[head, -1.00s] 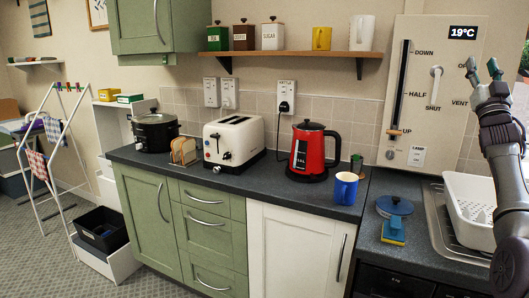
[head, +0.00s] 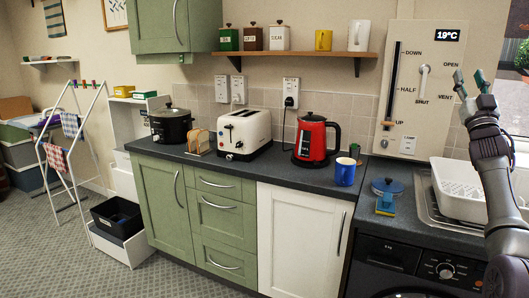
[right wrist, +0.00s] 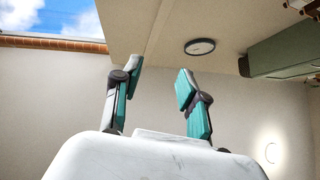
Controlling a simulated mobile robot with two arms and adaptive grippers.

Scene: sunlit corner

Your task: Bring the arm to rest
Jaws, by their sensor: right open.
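My right gripper (head: 469,82) is raised at the right side of the head view, in front of the wall panel and the window. Its fingers point up. In the right wrist view the two teal-padded fingers (right wrist: 158,90) stand apart with nothing between them, and the ceiling and upper wall lie behind. The right arm (head: 492,170) rises from the lower right and covers part of the white dish rack (head: 455,190). My left gripper is not in view.
A wall panel (head: 408,130) with sliders stands behind. Floor (head: 180,278) is clear at the lower left.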

